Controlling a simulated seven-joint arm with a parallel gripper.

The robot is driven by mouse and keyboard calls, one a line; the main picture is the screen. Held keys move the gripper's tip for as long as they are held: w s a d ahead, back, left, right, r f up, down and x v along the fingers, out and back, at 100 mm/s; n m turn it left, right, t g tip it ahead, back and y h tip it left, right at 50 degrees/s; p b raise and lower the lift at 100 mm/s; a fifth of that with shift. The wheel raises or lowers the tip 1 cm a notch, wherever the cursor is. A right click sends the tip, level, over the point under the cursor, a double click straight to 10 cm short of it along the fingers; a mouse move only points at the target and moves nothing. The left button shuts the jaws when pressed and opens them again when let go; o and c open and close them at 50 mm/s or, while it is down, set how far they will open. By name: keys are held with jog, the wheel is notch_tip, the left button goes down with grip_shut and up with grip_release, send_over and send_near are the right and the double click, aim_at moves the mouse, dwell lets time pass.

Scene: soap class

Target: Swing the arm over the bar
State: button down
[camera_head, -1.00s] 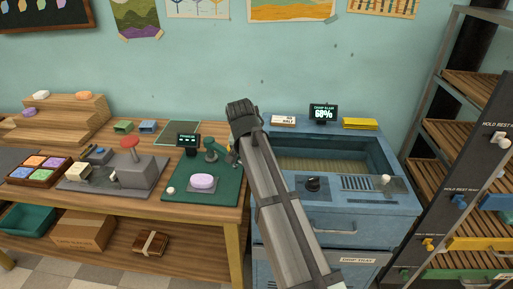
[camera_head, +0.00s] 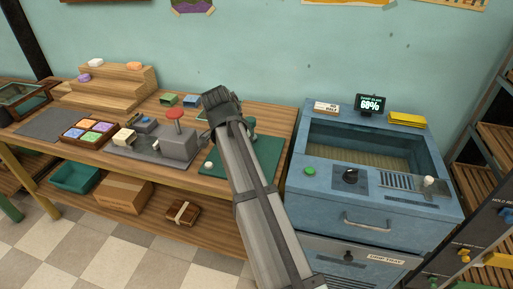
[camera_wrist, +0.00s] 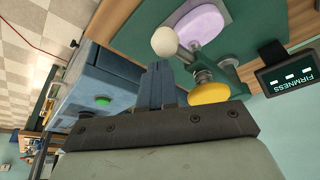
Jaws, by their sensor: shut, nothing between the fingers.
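In the wrist view a metal stem (camera_wrist: 203,76) and a yellow round part (camera_wrist: 209,94) stand close by the fingers' right side. A white ball (camera_wrist: 166,41) shows just beyond the fingertips; I cannot tell whether they touch. My gripper (camera_wrist: 157,68) is shut and empty, and shows in the head view (camera_head: 220,98).
The FIRMNESS display (camera_wrist: 286,75) is at the right of the wrist view. A blue basin (camera_head: 312,146) with a green button (camera_head: 310,171) stands right of the bench. A grey press with a red knob (camera_head: 175,114) stands to the left.

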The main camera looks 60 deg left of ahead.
jog(key=shift+s+a, duration=0.95)
jog(key=shift+s, duration=0.2)
jog(key=shift+s+a, duration=0.1)
jog(key=shift+r, duration=0.1)
jog(key=w+d+r, duration=0.1)
jog(key=w+d, duration=0.1)
jog(key=w, duration=0.3)
jog(key=a+v, duration=0.1)
jog(key=v, duration=0.9)
jog(key=shift+s+a+r, duration=0.15)
jog(key=shift+s+a, duration=0.05)
jog(key=shift+a, duration=0.15)
